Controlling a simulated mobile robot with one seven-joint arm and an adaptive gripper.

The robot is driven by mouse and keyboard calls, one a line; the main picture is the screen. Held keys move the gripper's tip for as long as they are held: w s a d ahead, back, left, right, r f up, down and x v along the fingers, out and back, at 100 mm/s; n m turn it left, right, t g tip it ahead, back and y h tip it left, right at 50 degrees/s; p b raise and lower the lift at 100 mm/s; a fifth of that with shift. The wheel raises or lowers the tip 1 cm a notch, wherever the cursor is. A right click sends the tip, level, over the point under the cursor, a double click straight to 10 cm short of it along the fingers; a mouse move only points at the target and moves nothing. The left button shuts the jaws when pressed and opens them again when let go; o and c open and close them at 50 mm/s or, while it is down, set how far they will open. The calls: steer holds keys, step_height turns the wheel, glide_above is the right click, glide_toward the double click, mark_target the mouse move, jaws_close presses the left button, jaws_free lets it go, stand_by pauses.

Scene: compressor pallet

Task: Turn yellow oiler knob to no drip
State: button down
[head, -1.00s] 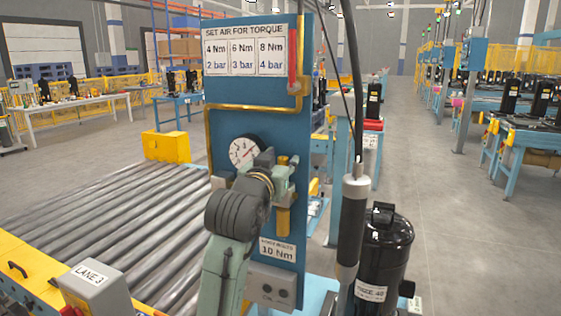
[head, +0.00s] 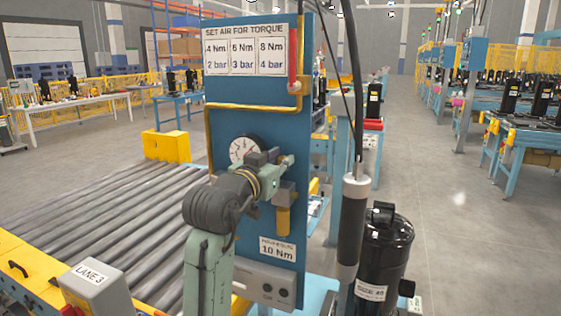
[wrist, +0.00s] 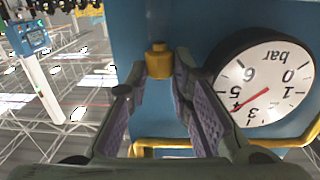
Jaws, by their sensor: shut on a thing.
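The yellow oiler knob (wrist: 158,60) is a small stepped cylinder against the blue panel in the wrist view, which looks upside down. My gripper (wrist: 160,74) has its two purple-padded fingers on either side of the knob, shut on it at the tips. In the head view my gripper (head: 285,163) reaches across the panel's front at the oiler and hides the knob. The oiler's yellow lower part (head: 283,221) hangs below a grey block. How far the knob is turned cannot be told.
A round pressure gauge (head: 245,149) sits close beside my gripper and also shows in the wrist view (wrist: 264,88). A brass pipe (head: 250,107) runs along the blue panel (head: 240,90). A hanging tool (head: 351,225) and a black compressor (head: 385,250) stand to the right.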

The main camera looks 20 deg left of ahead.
steer(key=shift+a+m+h, duration=0.15)
steer(key=shift+m+h, duration=0.55)
steer(key=shift+h, duration=0.4)
steer(key=c, duration=1.4)
jaws_free()
steer(key=shift+c, duration=0.2)
steer(key=shift+s, duration=0.1)
steer(key=v, duration=0.7)
steer(key=shift+s, duration=0.45)
steer(key=shift+r, duration=0.1)
